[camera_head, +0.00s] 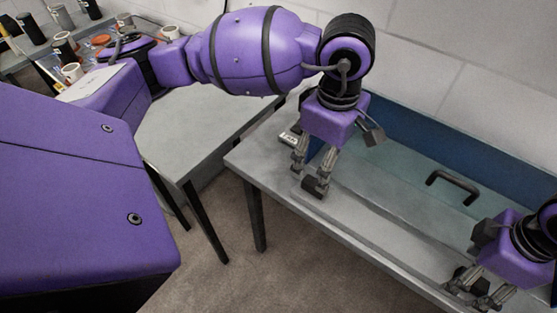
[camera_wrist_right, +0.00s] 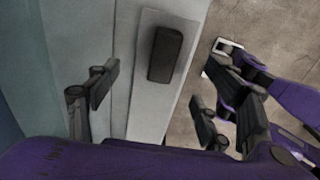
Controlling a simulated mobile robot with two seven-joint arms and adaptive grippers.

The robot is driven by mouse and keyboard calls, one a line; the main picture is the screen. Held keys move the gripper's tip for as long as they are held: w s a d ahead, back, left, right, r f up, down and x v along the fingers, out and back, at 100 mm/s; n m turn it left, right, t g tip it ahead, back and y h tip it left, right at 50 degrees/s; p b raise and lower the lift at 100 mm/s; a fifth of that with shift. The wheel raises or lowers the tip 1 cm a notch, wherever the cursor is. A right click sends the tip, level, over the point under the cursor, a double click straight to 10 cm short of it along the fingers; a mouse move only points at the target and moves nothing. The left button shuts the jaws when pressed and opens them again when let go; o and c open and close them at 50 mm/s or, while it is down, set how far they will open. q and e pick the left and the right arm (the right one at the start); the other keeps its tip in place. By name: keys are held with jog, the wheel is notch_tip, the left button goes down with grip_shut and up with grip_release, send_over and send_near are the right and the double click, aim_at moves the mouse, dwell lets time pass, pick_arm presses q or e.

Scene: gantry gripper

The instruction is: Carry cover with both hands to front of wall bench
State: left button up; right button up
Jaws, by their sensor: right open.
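The cover (camera_head: 395,178) is a pale translucent panel with a black bar handle (camera_head: 453,187) on top. It lies along the grey wall bench (camera_head: 262,167), in front of a blue back panel. My left gripper (camera_head: 308,178) points down at the cover's left end, its fingers apart; whether it touches the cover is unclear. My right gripper (camera_head: 476,293) is open and low near the bench's front edge at the bottom right. In the right wrist view its open fingers (camera_wrist_right: 155,110) lie either side of a pale strip with a black block (camera_wrist_right: 165,53).
A grey table (camera_head: 195,130) stands left of the bench, with bare floor (camera_head: 225,250) between and in front. Cups and small containers (camera_head: 72,72) crowd the far left. A white block wall (camera_head: 455,60) rises behind the bench.

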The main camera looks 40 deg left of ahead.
notch_tip(320, 180, up, 8)
jog(key=shift+s+r, duration=0.1)
dwell(0.7)
